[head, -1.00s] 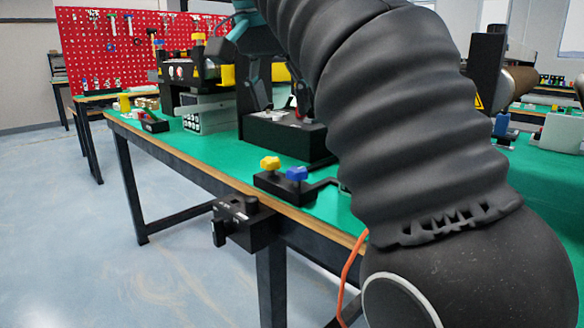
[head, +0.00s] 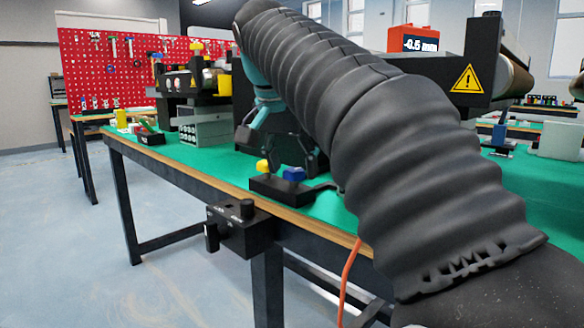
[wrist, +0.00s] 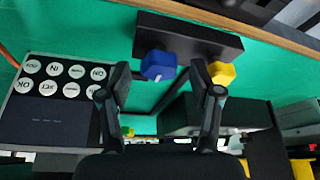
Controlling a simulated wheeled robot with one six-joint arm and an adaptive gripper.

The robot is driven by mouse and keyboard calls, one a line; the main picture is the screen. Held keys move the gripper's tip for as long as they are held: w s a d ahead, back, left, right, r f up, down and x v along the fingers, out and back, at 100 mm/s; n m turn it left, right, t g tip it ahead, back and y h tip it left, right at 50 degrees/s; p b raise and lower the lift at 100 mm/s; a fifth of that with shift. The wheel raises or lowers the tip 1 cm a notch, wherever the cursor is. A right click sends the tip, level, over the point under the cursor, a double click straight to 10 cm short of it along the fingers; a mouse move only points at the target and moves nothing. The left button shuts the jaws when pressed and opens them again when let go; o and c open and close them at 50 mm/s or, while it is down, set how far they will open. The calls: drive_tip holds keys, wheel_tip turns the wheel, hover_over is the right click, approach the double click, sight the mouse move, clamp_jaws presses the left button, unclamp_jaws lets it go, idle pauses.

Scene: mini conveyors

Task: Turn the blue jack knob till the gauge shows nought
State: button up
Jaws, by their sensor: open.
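The blue knob (head: 293,174) sits beside the yellow knob (head: 263,167) on a black block on the green bench top. In the wrist view the blue knob (wrist: 158,66) shows between my two fingertips, with the yellow knob (wrist: 222,73) just right of the right finger. My gripper (head: 286,152) is open and empty, close to the knobs; I cannot tell whether a finger touches the blue one.
A black control box (head: 240,228) hangs on the bench's front edge. A button panel (wrist: 50,112) shows at left in the wrist view. A conveyor end with a yellow warning sign (head: 467,79) stands at right. My arm hides much of the bench.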

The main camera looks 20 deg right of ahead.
drive_tip(key=c, duration=1.1)
drive_tip(key=shift+c, duration=0.2)
drive_tip(key=shift+n, duration=0.3)
drive_tip(key=n+p, duration=0.1)
drive_tip(key=n+y+p, duration=0.1)
drive_tip(key=n, duration=0.1)
drive_tip(key=n+t+y+p, duration=0.1)
drive_tip(key=n, duration=0.1)
drive_tip(key=shift+s+d+r, duration=0.15)
drive_tip(key=shift+d, duration=0.15)
drive_tip(key=n+y+p, duration=0.1)
drive_tip(key=n, duration=0.2)
drive_tip(key=n+y+p, duration=0.1)
drive_tip(key=n+p, duration=0.1)
drive_tip(key=n, duration=0.1)
drive_tip(key=shift+d, duration=0.15)
drive_tip(key=shift+f, duration=0.2)
